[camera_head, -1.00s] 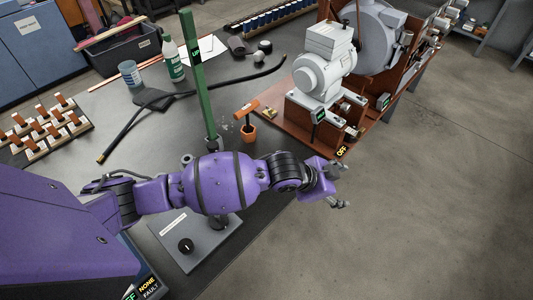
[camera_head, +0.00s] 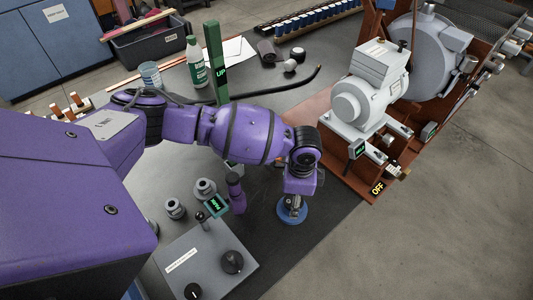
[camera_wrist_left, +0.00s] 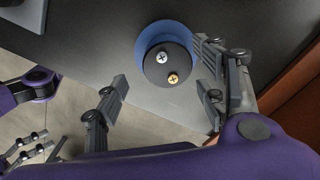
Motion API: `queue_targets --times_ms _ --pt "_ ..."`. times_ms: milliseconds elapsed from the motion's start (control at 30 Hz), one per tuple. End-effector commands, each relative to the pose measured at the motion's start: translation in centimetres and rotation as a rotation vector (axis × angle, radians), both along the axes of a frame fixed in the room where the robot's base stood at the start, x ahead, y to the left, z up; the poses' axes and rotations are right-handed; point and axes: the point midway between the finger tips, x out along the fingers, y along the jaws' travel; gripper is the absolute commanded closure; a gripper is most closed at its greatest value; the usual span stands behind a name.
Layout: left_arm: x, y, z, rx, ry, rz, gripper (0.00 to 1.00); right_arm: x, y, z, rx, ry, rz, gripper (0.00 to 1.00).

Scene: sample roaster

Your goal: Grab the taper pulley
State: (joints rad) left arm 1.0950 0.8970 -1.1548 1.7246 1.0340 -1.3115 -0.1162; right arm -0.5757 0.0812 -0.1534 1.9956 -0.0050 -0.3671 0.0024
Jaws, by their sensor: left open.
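The taper pulley (camera_head: 292,213) is a blue disc with a dark hub, lying on the dark bench top near its front edge. In the left wrist view the blue pulley (camera_wrist_left: 147,38) shows its hub face with a silver and a brass screw. My left gripper (camera_head: 294,203) points down over it, and its fingers hide part of it. In the left wrist view my left gripper (camera_wrist_left: 162,88) is open, with fingers either side of the hub and apart from it. My right gripper (camera_wrist_left: 32,150) shows small at the lower left, over the floor; its opening is unclear.
A grey control box (camera_head: 207,262) with knobs and two grey stepped parts (camera_head: 175,208) stand left of the pulley. A motor (camera_head: 370,90) on a red-brown base stands to the right. A green post (camera_head: 215,60) rises behind my arm. The floor beyond the bench edge is clear.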

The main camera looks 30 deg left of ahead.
Motion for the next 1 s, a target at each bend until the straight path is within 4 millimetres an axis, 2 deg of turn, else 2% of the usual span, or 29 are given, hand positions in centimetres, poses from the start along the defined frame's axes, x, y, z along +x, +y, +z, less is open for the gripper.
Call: queue_targets --times_ms 100,300,600,1000 --pt "0.3 0.1 -1.5 0.001 -0.003 0.000 0.36 -0.8 -0.2 -0.5 -0.003 0.017 0.000 0.22" --pt "0.4 0.2 -4.3 0.000 -0.004 -0.001 0.36 -0.2 0.1 -0.4 0.000 0.006 0.003 0.22" --pt "0.5 0.2 -4.8 -0.001 -0.008 -0.001 0.36 1.2 0.5 0.2 0.008 -0.021 0.001 0.22" --pt "0.4 0.2 -4.8 -0.001 -0.007 -0.001 0.87 0.4 0.4 -0.1 0.006 -0.007 -0.001 0.22"
